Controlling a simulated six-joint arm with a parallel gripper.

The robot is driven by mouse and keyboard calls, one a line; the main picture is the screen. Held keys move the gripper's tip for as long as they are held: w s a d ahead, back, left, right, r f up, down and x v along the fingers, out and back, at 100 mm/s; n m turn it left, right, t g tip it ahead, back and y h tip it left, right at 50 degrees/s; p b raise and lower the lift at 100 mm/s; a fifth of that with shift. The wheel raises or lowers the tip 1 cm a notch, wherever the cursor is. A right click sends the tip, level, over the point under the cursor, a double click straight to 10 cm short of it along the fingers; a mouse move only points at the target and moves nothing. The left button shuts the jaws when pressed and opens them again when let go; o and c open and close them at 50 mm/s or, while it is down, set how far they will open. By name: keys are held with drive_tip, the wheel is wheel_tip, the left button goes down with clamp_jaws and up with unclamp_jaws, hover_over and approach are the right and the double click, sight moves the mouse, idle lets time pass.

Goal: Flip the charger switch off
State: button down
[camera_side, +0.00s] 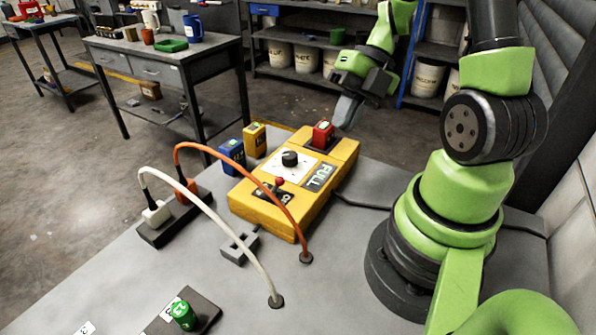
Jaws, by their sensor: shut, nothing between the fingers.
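The yellow charger (265,215) sits on the grey bench. Its switch (280,182) is a small lever with a red ball tip on a dark plate near the charger's front. The orange cable arches across that plate, and its lettering is only partly readable. A black dial (290,158) on a white panel and a FULL label (319,177) are on the top. A red battery (323,134) stands in the dark slot at the back. My gripper (346,118) is shut and empty, pointing down above the charger's back right, apart from the switch.

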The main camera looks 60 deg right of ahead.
sight(276, 187)
drive_tip(key=m, duration=0.1)
drive_tip(key=f+m, duration=0.1)
drive_tip(key=m, duration=0.1)
drive_tip(key=d+m, duration=0.1)
drive_tip(key=shift+s+f+y, duration=0.25)
drive_tip(key=shift+f+y, duration=0.05)
drive_tip(key=shift+f, duration=0.1)
drive_tip(key=shift+a+f, duration=0.1)
drive_tip(key=x, duration=0.9)
drive_tip(key=shift+w+a+f, duration=0.15)
drive_tip(key=shift+a+f, duration=0.05)
drive_tip(key=shift+a, duration=0.05)
drive_tip(key=w+a, duration=0.1)
drive_tip(key=w, duration=0.1)
drive_tip(key=shift+w+a+r, duration=0.25)
drive_tip(key=shift+w+a, duration=0.05)
drive_tip(key=shift+a, duration=0.05)
drive_tip(key=shift+w+a, duration=0.25)
drive_tip(key=shift+w, duration=0.15)
